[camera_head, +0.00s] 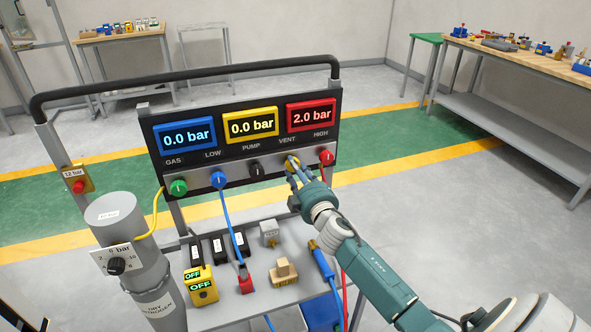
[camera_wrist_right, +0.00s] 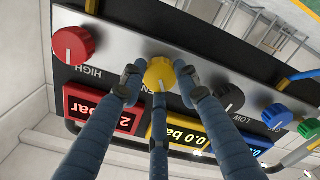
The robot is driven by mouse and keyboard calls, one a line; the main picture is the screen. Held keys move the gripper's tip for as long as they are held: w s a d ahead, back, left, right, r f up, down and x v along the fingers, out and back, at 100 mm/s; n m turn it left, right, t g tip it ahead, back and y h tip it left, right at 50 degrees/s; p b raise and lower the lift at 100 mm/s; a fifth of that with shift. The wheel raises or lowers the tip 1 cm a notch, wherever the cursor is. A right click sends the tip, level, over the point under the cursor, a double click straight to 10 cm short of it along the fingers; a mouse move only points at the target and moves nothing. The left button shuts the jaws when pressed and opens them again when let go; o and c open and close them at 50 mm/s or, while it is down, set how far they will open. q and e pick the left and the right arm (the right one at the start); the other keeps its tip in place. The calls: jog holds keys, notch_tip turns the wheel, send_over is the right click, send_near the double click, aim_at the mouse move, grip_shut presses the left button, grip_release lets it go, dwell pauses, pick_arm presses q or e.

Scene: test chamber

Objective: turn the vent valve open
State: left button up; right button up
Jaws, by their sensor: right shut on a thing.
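The vent valve is a yellow knob (camera_head: 291,162) under the VENT label on the panel's lower strip, partly hidden by my fingers. In the right wrist view the yellow knob (camera_wrist_right: 160,72) sits between the fingertips. My right gripper (camera_head: 295,170) is shut on this knob; its fingers (camera_wrist_right: 160,85) close around it from the sides and from below in the wrist view. The knob's pointer mark is hard to make out. The blue display (camera_head: 187,136) and yellow display (camera_head: 251,125) read 0.0 bar, and the red display (camera_head: 311,115) reads 2.0 bar. My left gripper is not in view.
A red knob (camera_head: 326,157) is close on the right, a black knob (camera_head: 257,170) on the left; blue (camera_head: 218,180) and green (camera_head: 178,187) knobs are farther left. Hoses hang down. Below, a shelf (camera_head: 225,312) holds small devices. A grey cylinder (camera_head: 130,240) stands left.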

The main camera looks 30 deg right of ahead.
jog(key=n, duration=0.5)
jog(key=n+p, duration=0.1)
jog(key=n, duration=0.5)
jog(key=shift+s+d+f, duration=0.1)
jog(key=shift+d+f, duration=0.05)
jog(key=shift+f, duration=0.05)
jog(key=shift+r, duration=0.1)
dwell(0.3)
jog(key=o, duration=1.2)
jog(key=shift+d, duration=0.1)
jog(key=shift+c, duration=0.2)
jog(key=v, duration=1.2)
